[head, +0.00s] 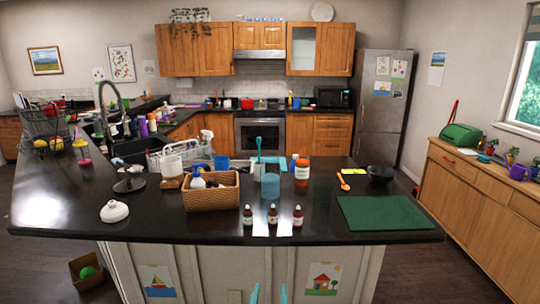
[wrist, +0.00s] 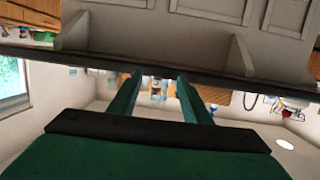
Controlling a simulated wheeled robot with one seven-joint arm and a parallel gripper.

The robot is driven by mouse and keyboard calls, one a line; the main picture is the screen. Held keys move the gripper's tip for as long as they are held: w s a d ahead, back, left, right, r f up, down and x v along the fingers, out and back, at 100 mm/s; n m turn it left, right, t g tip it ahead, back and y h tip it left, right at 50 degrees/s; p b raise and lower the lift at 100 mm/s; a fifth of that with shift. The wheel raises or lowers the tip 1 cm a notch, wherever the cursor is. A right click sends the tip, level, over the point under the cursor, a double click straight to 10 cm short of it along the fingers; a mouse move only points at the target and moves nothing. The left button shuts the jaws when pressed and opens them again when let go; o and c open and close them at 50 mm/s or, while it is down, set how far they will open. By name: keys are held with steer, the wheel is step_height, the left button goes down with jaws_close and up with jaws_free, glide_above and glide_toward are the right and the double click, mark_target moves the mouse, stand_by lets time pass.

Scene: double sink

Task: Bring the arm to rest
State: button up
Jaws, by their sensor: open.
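My gripper (head: 269,292) shows only as two teal fingertips at the bottom edge of the head view, low in front of the peninsula's panelled front. The fingers are apart with nothing between them. In the wrist view my gripper (wrist: 158,82) also shows with its two dark green fingers spread. That view looks upside down, with the counter's underside and front crossing above the fingers. Small things seen through the gap are far off and too small to name. The rest of my arm is hidden in the head view.
The black countertop (head: 330,215) overhangs above my gripper. Three dropper bottles (head: 272,215) stand near its front edge, with a wicker basket (head: 210,198) behind left and a green mat (head: 385,213) at right. A cardboard box (head: 88,272) is on the floor at left.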

steer(key=s+f, duration=1.7)
steer(key=f+v, duration=0.2)
steer(key=v, duration=0.9)
steer(key=s+d+f+v, duration=0.1)
steer(key=f+v, duration=0.1)
steer(key=v, duration=1)
steer(key=shift+f+n+y, duration=0.3)
steer(key=shift+f+y, duration=0.1)
steer(key=shift+f, duration=0.3)
